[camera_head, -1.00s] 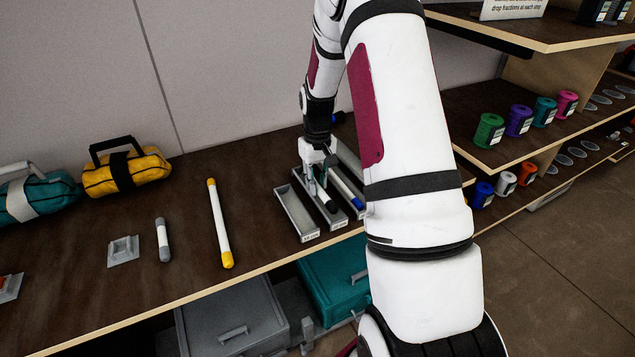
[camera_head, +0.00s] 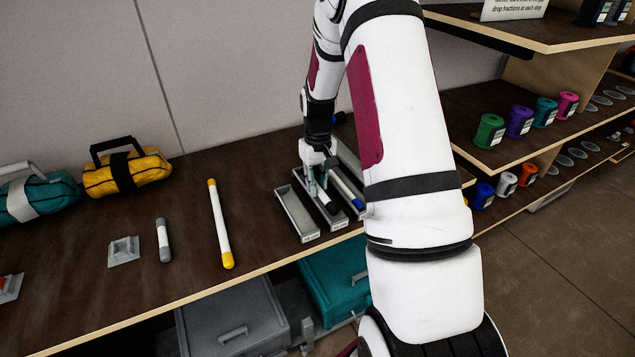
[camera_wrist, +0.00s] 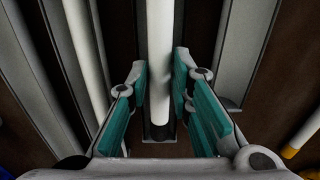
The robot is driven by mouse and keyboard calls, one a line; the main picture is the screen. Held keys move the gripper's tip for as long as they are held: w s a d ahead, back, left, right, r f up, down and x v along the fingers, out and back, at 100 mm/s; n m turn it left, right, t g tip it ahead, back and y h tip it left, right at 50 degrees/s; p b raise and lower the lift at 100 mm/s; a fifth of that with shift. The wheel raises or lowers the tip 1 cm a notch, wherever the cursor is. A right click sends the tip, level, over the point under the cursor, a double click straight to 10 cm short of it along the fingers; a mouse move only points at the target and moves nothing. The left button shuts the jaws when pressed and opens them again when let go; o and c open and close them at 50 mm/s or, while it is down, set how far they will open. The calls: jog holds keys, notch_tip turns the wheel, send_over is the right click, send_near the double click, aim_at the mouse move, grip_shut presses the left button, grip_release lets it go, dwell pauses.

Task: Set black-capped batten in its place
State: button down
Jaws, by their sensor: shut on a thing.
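The black-capped batten (camera_head: 328,204) is white, with a black end showing below my gripper (camera_head: 318,180). It lies lengthwise in or just over the middle grey tray (camera_head: 333,225); I cannot tell whether it touches the floor. In the wrist view, the batten (camera_wrist: 160,50) runs between the teal pads of my gripper (camera_wrist: 160,85), which is shut on it. It lines up with the tray channel there. The far end of the batten is hidden by my arm in the head view.
An empty grey tray (camera_head: 298,217) lies left of the middle one. A blue-capped batten (camera_head: 345,185) lies just to the right. A yellow-capped batten (camera_head: 220,225), a short grey-capped piece (camera_head: 163,240) and a yellow bag (camera_head: 127,172) are further left, with clear bench between.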

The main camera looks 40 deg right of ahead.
jog(key=shift+f+b, duration=0.3)
jog(key=shift+f, duration=0.6)
jog(key=shift+r, duration=0.25)
jog(key=shift+r+p, duration=0.4)
jog(key=shift+r, duration=0.4)
jog(key=shift+f, duration=0.2)
dwell(0.4)
jog(key=shift+f+b, duration=0.35)
jog(key=shift+f, duration=0.5)
jog(key=shift+r, duration=0.2)
jog(key=shift+r+p, duration=0.4)
jog(key=shift+r, duration=0.45)
